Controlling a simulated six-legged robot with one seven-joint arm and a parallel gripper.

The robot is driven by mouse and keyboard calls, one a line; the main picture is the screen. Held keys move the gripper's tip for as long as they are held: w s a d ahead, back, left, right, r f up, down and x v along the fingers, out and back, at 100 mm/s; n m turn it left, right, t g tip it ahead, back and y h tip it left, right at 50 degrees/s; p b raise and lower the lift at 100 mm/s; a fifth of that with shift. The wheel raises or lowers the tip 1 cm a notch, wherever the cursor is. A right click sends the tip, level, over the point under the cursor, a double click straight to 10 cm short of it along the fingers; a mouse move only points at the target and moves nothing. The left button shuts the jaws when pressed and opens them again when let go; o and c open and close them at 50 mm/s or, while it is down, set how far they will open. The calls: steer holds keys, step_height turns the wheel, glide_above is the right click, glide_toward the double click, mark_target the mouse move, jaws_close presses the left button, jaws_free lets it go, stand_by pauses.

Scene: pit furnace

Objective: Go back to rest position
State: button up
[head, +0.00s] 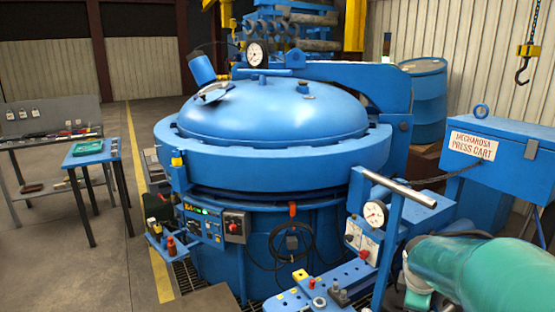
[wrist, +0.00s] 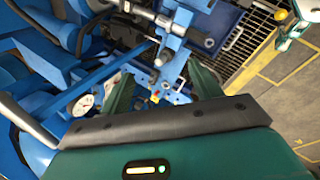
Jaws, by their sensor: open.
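My gripper (wrist: 163,84) shows in the wrist view as two green fingers set wide apart. It is open, and nothing is held between the fingers. Below it are blue metal parts and a small shelf with coloured knobs, apart from the fingers as far as I can tell. In the head view my green arm enters at the lower right; the fingers are not visible there. The blue pit furnace (head: 272,155) stands in the middle with its domed lid (head: 270,108) down.
A blue press cart (head: 500,140) stands at the right. A post with a metal handle (head: 400,188) and gauge (head: 375,213) rises close to my arm. A bench with coloured knobs (head: 325,288) is in front. Small tables (head: 88,155) stand left; floor (head: 70,260) there is clear.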

steer(key=s+a+r+m+y, duration=0.1)
steer(key=s+a+r+m, duration=0.3)
steer(key=s+a, duration=0.5)
steer(key=s+a+r+m+t+y, duration=0.1)
steer(key=s+a+r+m+y, duration=0.1)
steer(key=s+a+r+m, duration=0.2)
steer(key=s+a+m, duration=0.3)
steer(key=s+a, duration=0.2)
steer(key=a, duration=0.1)
steer(key=shift+r+m+t, duration=0.3)
steer(key=shift+s, duration=0.1)
stand_by(0.4)
